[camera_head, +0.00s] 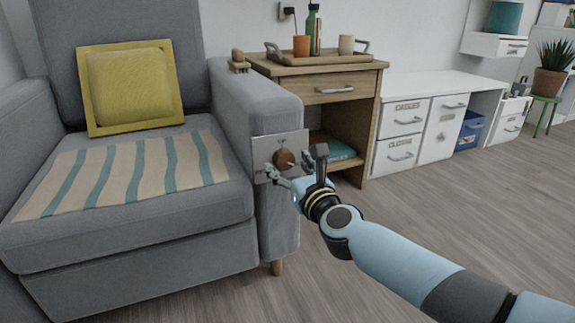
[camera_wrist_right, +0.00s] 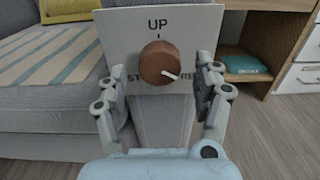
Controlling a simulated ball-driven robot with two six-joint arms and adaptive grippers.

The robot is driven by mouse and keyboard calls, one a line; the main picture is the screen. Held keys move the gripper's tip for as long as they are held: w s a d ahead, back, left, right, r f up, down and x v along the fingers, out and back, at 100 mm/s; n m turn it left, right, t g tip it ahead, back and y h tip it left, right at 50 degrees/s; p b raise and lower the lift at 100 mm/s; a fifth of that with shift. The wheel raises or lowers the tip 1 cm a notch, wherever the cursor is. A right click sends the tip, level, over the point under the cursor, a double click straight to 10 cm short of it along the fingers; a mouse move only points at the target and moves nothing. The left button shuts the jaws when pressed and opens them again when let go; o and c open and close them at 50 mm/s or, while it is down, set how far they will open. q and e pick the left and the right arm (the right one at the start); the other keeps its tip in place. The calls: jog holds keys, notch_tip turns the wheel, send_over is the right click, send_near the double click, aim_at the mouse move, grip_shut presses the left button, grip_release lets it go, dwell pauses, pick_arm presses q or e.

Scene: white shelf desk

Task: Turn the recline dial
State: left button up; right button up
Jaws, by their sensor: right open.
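The recline dial is a round brown wooden knob (camera_head: 284,159) on a pale plate (camera_head: 264,149) on the front of the grey armchair's right armrest. In the right wrist view the knob (camera_wrist_right: 159,63) has a white pointer line aimed to the lower right. The plate (camera_wrist_right: 118,38) reads "UP" above the knob, and lower labels are partly hidden by my fingers. My right gripper (camera_wrist_right: 160,92) is open, with one finger on each side of the knob and slightly below it. The fingers appear apart from the knob. My left gripper is not in view.
The grey armchair (camera_head: 120,238) holds a striped cloth (camera_head: 130,170) and a yellow cushion (camera_head: 130,85). A wooden side table (camera_head: 335,90) with a tray stands right behind the armrest. White drawers (camera_head: 405,115) stand further right. The wood floor in front is clear.

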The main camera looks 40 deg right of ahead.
jog(key=shift+w+d, duration=0.15)
jog(key=shift+w, duration=0.45)
jog(key=c, duration=1.2)
